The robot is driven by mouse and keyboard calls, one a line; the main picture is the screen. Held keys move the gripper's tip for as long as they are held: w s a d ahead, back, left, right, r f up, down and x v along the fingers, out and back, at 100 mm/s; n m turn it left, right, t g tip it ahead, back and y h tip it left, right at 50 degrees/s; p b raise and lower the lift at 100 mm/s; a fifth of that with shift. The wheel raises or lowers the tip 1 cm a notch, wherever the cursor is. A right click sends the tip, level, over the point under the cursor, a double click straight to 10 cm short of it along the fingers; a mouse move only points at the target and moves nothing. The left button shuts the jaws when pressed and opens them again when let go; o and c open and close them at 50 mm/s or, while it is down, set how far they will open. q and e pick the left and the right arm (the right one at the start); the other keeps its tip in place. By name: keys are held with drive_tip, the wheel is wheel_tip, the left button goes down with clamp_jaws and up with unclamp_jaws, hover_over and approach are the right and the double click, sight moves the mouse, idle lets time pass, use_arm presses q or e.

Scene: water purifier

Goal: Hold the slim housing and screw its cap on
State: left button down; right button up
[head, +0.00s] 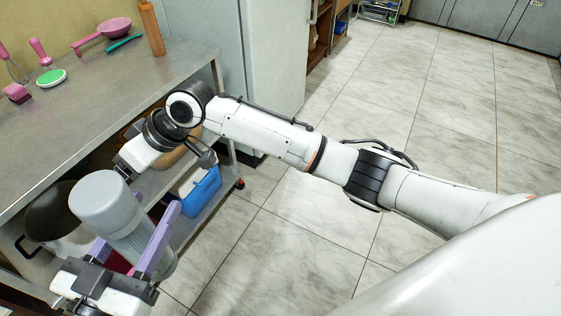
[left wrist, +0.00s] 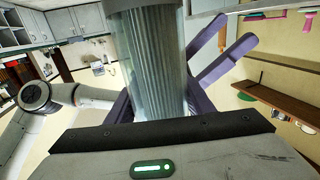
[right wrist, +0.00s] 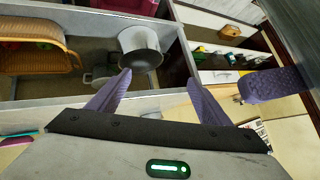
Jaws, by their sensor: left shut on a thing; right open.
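The slim housing (head: 150,250) is a clear, ribbed cylinder, tilted in the head view. A wide grey cap (head: 102,198) sits at its upper end; whether it is threaded on, I cannot tell. My left gripper (head: 158,240) is shut around the clear body, with purple fingers on either side. In the left wrist view the housing (left wrist: 155,65) stands between those fingers. My right gripper (right wrist: 158,78) is open, with nothing between its fingers. In the head view its body is just beyond the cap, and its fingertips are hidden.
A metal counter (head: 60,125) runs along the left, with pink utensils (head: 115,28) and an orange bottle (head: 151,28) at its back. Below it are a blue bin (head: 200,190) and a dark pot (head: 55,212). The tiled floor (head: 420,110) to the right is clear.

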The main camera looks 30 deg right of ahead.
drive_tip(key=s+d+f+m+t+h, duration=0.1)
drive_tip(key=s+d+f+m+t, duration=0.2)
drive_tip(key=d+f, duration=0.45)
drive_tip(key=s+d+f+m+t, duration=0.15)
drive_tip(key=s+d+f, duration=0.25)
drive_tip(key=f, duration=0.7)
use_arm(q)
drive_tip(key=shift+r, duration=0.1)
use_arm(e)
drive_tip(key=s+d+f+m+h, duration=0.1)
drive_tip(key=s+d+f+h, duration=0.1)
drive_tip(key=s+d+f, duration=0.2)
drive_tip(key=s+d+f+m+h, duration=0.1)
drive_tip(key=s+d+f+h, duration=0.2)
drive_tip(key=s+d, duration=0.7)
drive_tip(key=s+f, duration=0.1)
drive_tip(key=s, duration=0.4)
drive_tip(key=shift+d+t, duration=0.25)
drive_tip(key=shift+t, duration=0.1)
use_arm(q)
drive_tip(key=shift+r, duration=0.1)
drive_tip(key=s+a+n+t+y, duration=0.2)
drive_tip(key=a+n+y, duration=0.2)
drive_tip(key=a, duration=0.3)
drive_tip(key=s+a+f+n+t+y, duration=0.1)
drive_tip(key=s+a+n+t+y, duration=0.1)
drive_tip(key=a+n+y, duration=0.2)
drive_tip(key=a+y, duration=0.3)
drive_tip(key=a, duration=0.1)
drive_tip(key=shift+y, duration=0.3)
